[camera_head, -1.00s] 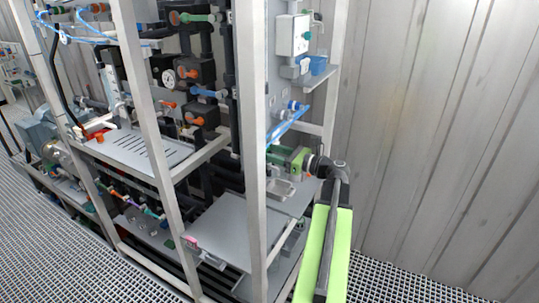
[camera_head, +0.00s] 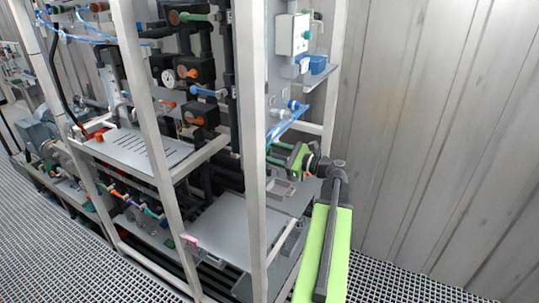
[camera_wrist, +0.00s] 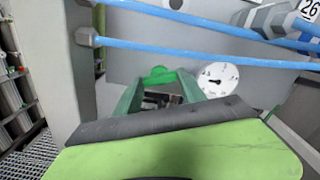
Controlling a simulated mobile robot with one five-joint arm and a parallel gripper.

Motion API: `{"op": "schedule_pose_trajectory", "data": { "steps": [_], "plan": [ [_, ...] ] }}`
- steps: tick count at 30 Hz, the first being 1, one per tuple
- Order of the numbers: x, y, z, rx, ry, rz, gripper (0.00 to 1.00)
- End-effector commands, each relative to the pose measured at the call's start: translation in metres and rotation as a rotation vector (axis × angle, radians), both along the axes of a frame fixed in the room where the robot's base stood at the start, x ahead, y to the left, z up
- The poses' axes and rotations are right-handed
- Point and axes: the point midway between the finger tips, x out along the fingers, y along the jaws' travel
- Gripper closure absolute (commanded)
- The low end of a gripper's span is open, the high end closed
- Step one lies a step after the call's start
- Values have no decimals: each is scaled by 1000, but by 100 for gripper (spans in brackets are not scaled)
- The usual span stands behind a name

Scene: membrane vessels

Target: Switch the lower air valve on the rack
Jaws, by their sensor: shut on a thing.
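My gripper (camera_wrist: 158,88) is shut at the rack's grey panel in the wrist view, its two dark green fingers reaching toward the bright green handle of the air valve (camera_wrist: 157,75). The handle shows at and just beyond the fingertips, and the fingers hide part of the valve body. In the head view my gripper (camera_head: 277,157) reaches into the rack from the right, behind the front post. The valve itself is hard to make out there.
Blue air tubes (camera_wrist: 200,50) run across above my gripper. A round white gauge (camera_wrist: 218,79) sits close to its right. A pale rack post (camera_head: 251,140) stands just left of my arm, and a ribbed metal wall (camera_head: 440,130) rises to the right.

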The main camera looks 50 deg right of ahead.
Motion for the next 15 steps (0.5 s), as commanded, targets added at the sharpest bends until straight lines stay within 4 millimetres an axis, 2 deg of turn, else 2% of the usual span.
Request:
{"op": "schedule_pose_trajectory", "data": {
  "steps": [15],
  "plan": [
    [0, 1, 0, -475, -118, 3, 93]
  ]
}}
